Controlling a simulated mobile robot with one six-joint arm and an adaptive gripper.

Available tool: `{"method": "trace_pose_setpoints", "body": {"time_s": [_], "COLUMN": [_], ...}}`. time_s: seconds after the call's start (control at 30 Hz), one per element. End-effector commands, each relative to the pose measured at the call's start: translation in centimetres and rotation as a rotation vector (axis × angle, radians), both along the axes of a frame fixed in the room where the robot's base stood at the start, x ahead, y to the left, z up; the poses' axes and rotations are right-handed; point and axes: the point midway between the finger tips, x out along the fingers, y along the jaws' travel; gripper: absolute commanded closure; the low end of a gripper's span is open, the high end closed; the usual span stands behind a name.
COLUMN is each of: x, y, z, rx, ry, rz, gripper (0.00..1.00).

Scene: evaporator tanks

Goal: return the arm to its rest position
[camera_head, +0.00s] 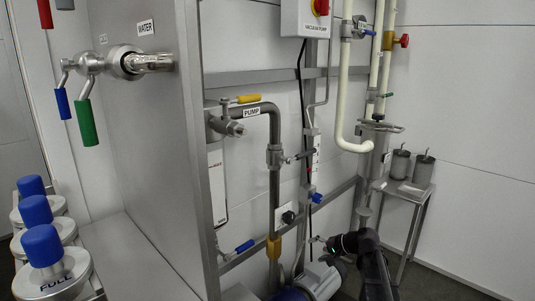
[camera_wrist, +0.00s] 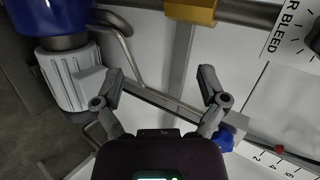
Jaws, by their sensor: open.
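My gripper (camera_wrist: 160,80) is open in the wrist view, its two fingers spread apart with nothing held between them. A grey frame bar and white panel lie behind the gap. In the head view my gripper (camera_head: 317,240) is small at the lower middle, at the end of my dark arm. It points left toward the pipework, beside the blue-and-grey pump (camera_head: 318,280). From the head view I cannot tell how far it is from the pipes. Most of my arm is below the picture's edge.
A yellow fitting (camera_wrist: 190,12), the blue pump body (camera_wrist: 62,15) and a blue knob (camera_wrist: 223,140) are around the gripper. Vertical pipes (camera_head: 275,180) and a steel frame stand left of my arm. A small table (camera_head: 405,192) with two canisters stands behind, right.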

Motion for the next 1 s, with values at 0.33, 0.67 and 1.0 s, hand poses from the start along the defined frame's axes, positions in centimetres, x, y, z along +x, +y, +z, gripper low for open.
{"method": "trace_pose_setpoints", "body": {"time_s": [0.33,0.67,1.0], "x": [-11.0,-18.2,-22.3], "y": [2.7,1.6,0.2], "z": [-3.8,-5.0,-4.8], "rx": [-0.445,-0.767,-0.953], "ry": [0.103,0.193,0.25], "rz": [0.247,0.412,0.498], "gripper": [0.08,0.08,0.08]}}
